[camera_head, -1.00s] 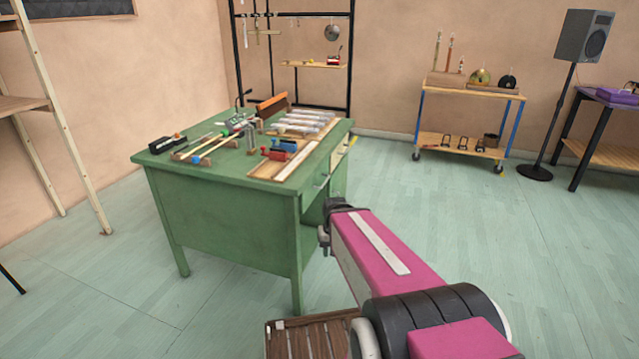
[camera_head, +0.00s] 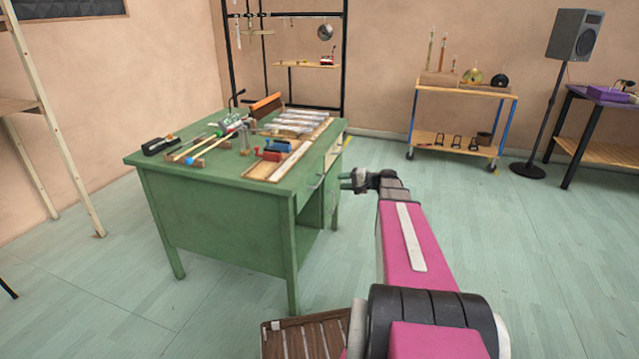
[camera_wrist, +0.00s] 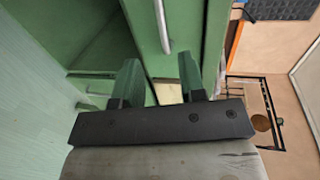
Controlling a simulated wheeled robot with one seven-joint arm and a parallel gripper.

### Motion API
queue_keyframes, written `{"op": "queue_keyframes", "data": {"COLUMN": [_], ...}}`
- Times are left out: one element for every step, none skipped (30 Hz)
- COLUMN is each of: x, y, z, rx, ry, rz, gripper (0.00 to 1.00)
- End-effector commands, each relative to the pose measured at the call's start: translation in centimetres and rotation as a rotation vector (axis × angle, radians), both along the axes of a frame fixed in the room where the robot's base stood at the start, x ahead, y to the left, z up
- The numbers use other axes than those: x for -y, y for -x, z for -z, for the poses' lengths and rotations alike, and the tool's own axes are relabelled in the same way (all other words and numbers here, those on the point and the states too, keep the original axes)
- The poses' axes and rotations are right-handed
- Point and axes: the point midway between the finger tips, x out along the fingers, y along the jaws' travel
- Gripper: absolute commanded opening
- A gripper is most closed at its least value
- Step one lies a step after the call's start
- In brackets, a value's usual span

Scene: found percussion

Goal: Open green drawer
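The green desk (camera_head: 215,225) stands left of my arm, with its drawer side facing my gripper. The green drawer (camera_head: 309,194) is at the near end of that side, under the desktop, and looks closed; its thin metal handle (camera_head: 317,182) is seen edge-on. In the wrist view the silver bar handle (camera_wrist: 162,26) lies on a green front, ahead of and roughly between my fingers. My gripper (camera_head: 348,181) is open and empty, a short way right of the drawer front. Its two dark fingers (camera_wrist: 160,72) are apart and do not appear to touch the handle.
Tools and metal bars (camera_head: 295,123) lie on the desktop. A cream drawer front (camera_head: 333,153) is farther along the desk side. A slatted wooden piece (camera_head: 305,338) sits low at the desk's near corner. A wooden cart (camera_head: 460,92) stands behind; the floor between is clear.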

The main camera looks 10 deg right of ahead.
Motion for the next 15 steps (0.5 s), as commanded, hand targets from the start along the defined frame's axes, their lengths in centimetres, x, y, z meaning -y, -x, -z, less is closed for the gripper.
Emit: {"op": "queue_keyframes", "data": {"x": [0.2,0.1,-0.1,-0.4,-0.7,-1.1,-1.5,-1.9,-2.6,-3.0,-3.5,-4.1,-4.6,-5.0,-5.6], "y": [-0.3,-0.4,-0.5,-0.6,-0.7,-1.0,-1.2,-1.5,-1.8,-2.1,-2.4,-2.7,-3.0,-3.3,-3.6], "z": [-0.1,-0.2,-0.1,-0.1,0.0,0.1,0.2,0.3,0.5,0.6,0.7,0.9,1.0,1.1,1.3], "rx": [0.005,0.007,0.008,0.008,0.007,0.007,0.007,0.007,0.006,0.006,0.006,0.006,0.006,0.006,0.006], "ry": [-0.010,-0.012,-0.014,-0.014,-0.013,-0.013,-0.013,-0.012,-0.012,-0.012,-0.012,-0.012,-0.012,-0.012,-0.013], "rz": [0.004,0.005,0.005,0.004,0.004,0.003,0.003,0.003,0.002,0.002,0.002,0.002,0.002,0.002,0.002], "gripper": [0.37,0.37,0.37,0.37,0.37,0.37,0.37,0.37,0.37,0.37,0.37,0.37,0.37,0.37,0.37]}}
